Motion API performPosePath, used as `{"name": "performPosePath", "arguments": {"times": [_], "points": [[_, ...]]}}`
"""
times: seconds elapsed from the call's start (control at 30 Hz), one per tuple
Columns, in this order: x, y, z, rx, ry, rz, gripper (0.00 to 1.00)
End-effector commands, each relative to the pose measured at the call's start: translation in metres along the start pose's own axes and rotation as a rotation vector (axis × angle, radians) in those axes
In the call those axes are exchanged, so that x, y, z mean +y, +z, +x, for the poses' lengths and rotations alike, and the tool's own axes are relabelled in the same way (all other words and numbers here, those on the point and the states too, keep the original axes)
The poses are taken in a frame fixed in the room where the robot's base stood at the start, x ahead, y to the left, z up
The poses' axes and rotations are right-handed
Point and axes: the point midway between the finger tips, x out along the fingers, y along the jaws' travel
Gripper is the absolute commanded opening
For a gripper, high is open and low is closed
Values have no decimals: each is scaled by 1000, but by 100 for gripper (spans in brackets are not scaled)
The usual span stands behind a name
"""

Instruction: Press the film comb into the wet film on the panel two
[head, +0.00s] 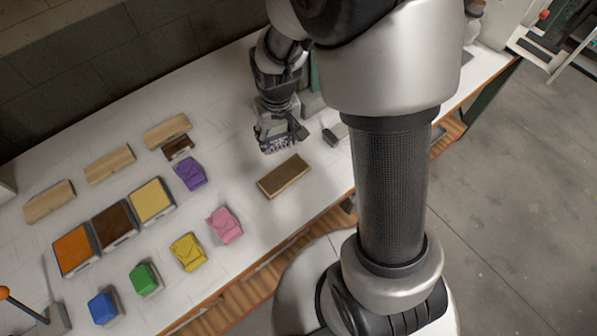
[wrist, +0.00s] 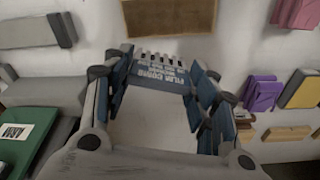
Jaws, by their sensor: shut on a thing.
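My gripper (head: 281,136) is shut on the film comb (wrist: 158,70), a grey-blue plate with lettering and pale teeth along its far edge. The gripper holds it over the white bench. Three framed panels stand in a row at the left in the head view: orange (head: 74,249), dark brown (head: 115,222) and yellow (head: 151,200). I cannot read any number on them, so I cannot tell which is panel two. The comb is apart from all three, to their right. In the wrist view, part of the yellow panel (wrist: 304,92) appears to show at the right edge.
A brown slab (head: 285,176) lies just beyond the comb, also in the wrist view (wrist: 168,14). Purple (head: 189,174), pink (head: 224,225), yellow (head: 188,251), green (head: 146,278) and blue (head: 105,307) pieces lie around the panels. Wooden blocks (head: 109,164) line the back.

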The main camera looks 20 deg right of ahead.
Motion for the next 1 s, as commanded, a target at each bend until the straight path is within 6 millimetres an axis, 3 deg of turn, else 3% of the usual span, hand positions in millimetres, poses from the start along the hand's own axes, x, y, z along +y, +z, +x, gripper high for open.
{"name": "performPosePath", "arguments": {"times": [0.4, 0.7, 1.0], "points": [[0, 0, 0, -1, 0, 0, 29], [0, 35, 0, 2, -2, 0, 29], [0, 38, 17, 1, -2, 0, 29]]}}
